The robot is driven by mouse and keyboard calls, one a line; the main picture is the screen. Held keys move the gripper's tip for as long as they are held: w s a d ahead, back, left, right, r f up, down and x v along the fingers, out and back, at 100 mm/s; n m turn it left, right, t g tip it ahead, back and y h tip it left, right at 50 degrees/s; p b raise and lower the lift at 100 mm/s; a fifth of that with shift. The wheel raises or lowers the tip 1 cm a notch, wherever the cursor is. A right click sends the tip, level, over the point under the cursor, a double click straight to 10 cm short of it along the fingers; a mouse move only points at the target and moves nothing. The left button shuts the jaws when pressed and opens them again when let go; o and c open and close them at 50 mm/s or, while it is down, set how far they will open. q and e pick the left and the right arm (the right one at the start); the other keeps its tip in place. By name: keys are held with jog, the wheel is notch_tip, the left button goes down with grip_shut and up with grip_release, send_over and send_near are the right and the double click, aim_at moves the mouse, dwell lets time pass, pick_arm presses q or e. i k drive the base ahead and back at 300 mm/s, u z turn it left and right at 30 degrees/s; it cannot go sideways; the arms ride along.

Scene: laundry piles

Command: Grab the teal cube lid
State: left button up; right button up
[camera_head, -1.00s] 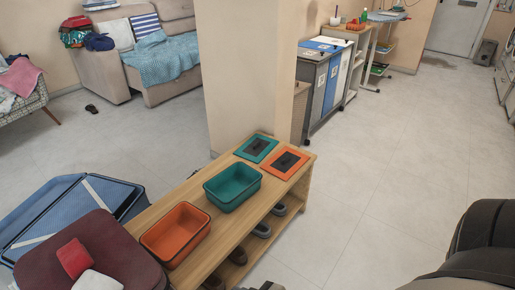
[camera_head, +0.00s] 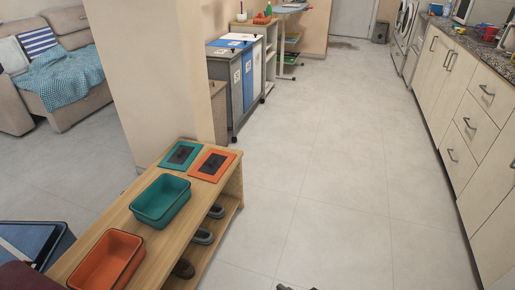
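The teal lid (camera_head: 196,148) lies flat at the far end of the wooden bench top, a teal square with a dark panel in its middle. The orange lid (camera_head: 222,153) lies flat close to its right. The open teal bin (camera_head: 160,202) stands nearer on the same bench, and the open orange bin (camera_head: 108,264) stands nearer still. Neither gripper can be made out. A small dark piece shows at the bottom edge, too cut off to identify.
The wooden bench (camera_head: 187,228) has shoes (camera_head: 203,236) on its lower shelf. A beige pillar (camera_head: 150,70) stands just behind its far end. Blue and white sorting bins (camera_head: 240,85) stand beyond. Cabinets (camera_head: 465,120) line the right side. The tiled floor (camera_head: 340,190) between is clear.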

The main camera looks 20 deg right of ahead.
aim_at(180, 157)
jog(key=z, duration=1.3)
jog(key=i, duration=2.9)
jog(key=u, duration=1.65)
